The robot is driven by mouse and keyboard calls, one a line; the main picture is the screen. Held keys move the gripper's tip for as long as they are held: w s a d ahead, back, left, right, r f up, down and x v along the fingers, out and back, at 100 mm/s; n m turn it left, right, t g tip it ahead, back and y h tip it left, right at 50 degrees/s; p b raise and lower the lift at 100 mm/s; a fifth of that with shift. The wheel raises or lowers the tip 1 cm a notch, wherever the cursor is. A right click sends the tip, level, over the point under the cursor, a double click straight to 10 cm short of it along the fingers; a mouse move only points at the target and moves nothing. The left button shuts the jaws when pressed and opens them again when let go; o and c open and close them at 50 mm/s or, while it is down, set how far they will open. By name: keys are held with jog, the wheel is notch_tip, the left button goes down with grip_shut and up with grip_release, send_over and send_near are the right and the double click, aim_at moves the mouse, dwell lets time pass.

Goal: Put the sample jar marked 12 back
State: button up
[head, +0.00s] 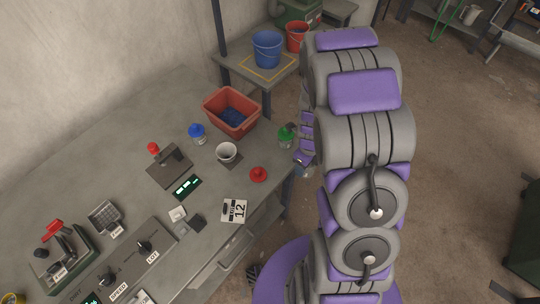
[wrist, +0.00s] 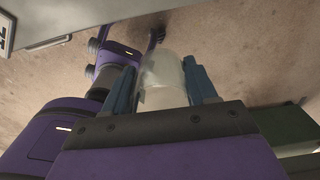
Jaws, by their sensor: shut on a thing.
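My gripper (wrist: 163,90) is shut on a pale, translucent jar (wrist: 163,75) in the wrist view; no number can be read on it. In the head view my gripper (head: 303,160) is just off the bench's right edge, partly hidden by my arm. A white card marked 12 (head: 234,210) lies on the bench near its front edge. A red lid (head: 258,174) lies behind the card. A green-lidded jar (head: 286,138) stands near the right edge, close to my gripper. A blue-lidded jar (head: 197,134) stands farther left.
The grey bench (head: 120,165) also holds a red bin (head: 232,110) with blue contents, a white cup (head: 226,153), a scale-like device (head: 169,166) and control panels. Blue bucket (head: 267,48) and red bucket (head: 297,36) stand on a table behind.

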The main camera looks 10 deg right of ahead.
jog(key=b, duration=0.3)
send_over(270, 158)
jog(key=shift+a+f, duration=0.15)
jog(key=shift+f, duration=0.65)
jog(key=shift+w+f, duration=0.1)
jog(key=shift+f, duration=0.2)
jog(key=f, duration=0.3)
jog(key=shift+d+b, duration=0.25)
jog(key=shift+b, duration=0.15)
jog(key=shift+a+r, duration=0.15)
jog(key=shift+a, duration=0.1)
jog(key=o, duration=1.1)
